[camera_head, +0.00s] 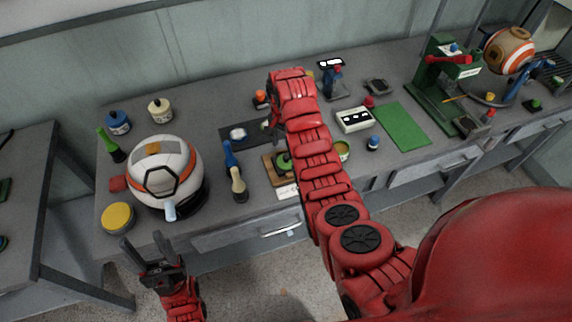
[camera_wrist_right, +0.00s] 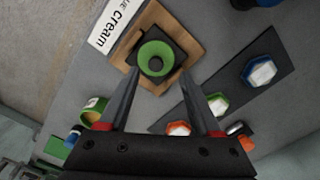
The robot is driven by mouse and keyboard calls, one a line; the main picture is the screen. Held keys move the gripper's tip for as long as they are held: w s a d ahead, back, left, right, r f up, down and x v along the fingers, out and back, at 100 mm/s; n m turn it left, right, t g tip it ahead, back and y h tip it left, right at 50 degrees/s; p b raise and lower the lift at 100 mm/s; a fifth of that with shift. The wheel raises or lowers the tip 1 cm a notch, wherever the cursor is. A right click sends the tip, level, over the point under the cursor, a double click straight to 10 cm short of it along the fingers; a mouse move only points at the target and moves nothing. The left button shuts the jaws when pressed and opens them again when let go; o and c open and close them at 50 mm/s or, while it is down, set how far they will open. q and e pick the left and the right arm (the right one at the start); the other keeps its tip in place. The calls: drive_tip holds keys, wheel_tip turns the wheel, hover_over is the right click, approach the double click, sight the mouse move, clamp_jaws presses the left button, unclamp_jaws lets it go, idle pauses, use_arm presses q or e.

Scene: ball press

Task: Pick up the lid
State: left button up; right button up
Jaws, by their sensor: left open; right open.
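A green round piece with a black centre, which may be the lid, sits on a black square on a small wooden board (camera_wrist_right: 178,26). The green piece (camera_wrist_right: 155,50) shows just beyond my right fingertips in the right wrist view. It also shows in the head view (camera_head: 284,162), beside my right arm. My right gripper (camera_wrist_right: 160,74) is open, with nothing between its fingers. In the head view the arm partly hides it. My left gripper (camera_head: 142,240) is open and empty, in front of the bench at the lower left.
A white label (camera_wrist_right: 116,20) lies beside the board. A dark strip (camera_wrist_right: 286,64) holds several hexagonal white-topped pieces. A green-rimmed tin (camera_head: 342,150) stands right of my right arm. A white and orange round machine (camera_head: 180,160) stands at the left.

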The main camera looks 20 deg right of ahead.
sight(286, 156)
drive_tip(key=shift+d+f, duration=0.1)
drive_tip(key=shift+f, duration=0.2)
drive_tip(key=f+p, duration=0.2)
drive_tip(key=f, duration=0.2)
drive_tip(key=shift+s+d+p, duration=0.1)
drive_tip(key=shift+d+p, duration=0.2)
drive_tip(key=shift+p, duration=0.1)
drive_tip(key=shift+f, duration=0.65)
clamp_jaws()
